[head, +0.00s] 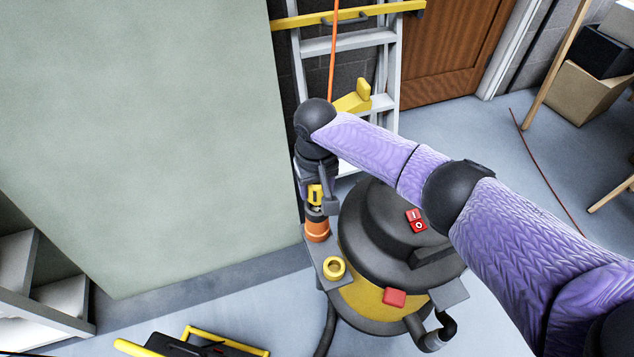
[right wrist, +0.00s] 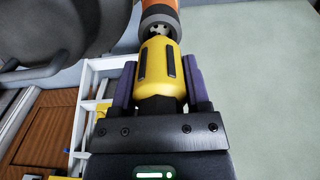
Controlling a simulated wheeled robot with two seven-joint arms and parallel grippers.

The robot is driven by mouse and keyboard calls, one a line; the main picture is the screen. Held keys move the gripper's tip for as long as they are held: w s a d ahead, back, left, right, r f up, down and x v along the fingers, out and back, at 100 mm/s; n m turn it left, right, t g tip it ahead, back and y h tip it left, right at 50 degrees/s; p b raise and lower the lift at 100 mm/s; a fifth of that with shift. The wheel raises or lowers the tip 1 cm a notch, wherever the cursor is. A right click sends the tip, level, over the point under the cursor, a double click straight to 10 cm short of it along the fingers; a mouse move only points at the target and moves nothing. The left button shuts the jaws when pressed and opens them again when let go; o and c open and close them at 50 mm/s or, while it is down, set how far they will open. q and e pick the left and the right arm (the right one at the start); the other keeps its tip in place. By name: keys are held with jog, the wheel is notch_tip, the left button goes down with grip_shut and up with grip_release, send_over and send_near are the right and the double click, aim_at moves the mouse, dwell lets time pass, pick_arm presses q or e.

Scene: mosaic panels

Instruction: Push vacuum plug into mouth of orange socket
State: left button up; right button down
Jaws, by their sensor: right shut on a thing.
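The vacuum plug is yellow with dark ribs (right wrist: 158,68). In the head view the plug (head: 315,194) is upright between my right gripper's fingers, beside the vacuum. My right gripper (head: 319,192) points down and is shut on the plug; its fingers flank the plug in the right wrist view (right wrist: 153,80). The orange socket (head: 317,231) stands just below the plug and also shows in the right wrist view (right wrist: 160,4). Its grey mouth with dark holes is partly visible ahead of the plug's front end. I cannot tell whether they touch. My left gripper is not in view.
The black and yellow vacuum (head: 385,240) stands right beside the socket. A large pale green panel (head: 140,130) rises close on the left. A ladder (head: 345,75) stands behind.

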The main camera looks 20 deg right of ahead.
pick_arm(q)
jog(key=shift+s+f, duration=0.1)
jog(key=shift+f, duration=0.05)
pick_arm(e)
jog(key=shift+f, duration=0.35)
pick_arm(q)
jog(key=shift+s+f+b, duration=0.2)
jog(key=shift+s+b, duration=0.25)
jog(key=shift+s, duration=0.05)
pick_arm(e)
jog(key=shift+f, duration=0.65)
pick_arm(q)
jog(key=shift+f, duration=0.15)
pick_arm(e)
jog(key=shift+f, duration=0.3)
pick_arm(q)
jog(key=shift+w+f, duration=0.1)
pick_arm(e)
jog(key=shift+f, duration=0.1)
pick_arm(q)
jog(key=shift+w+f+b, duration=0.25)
jog(key=shift+b, duration=0.15)
pick_arm(e)
jog(key=shift+f, duration=0.4)
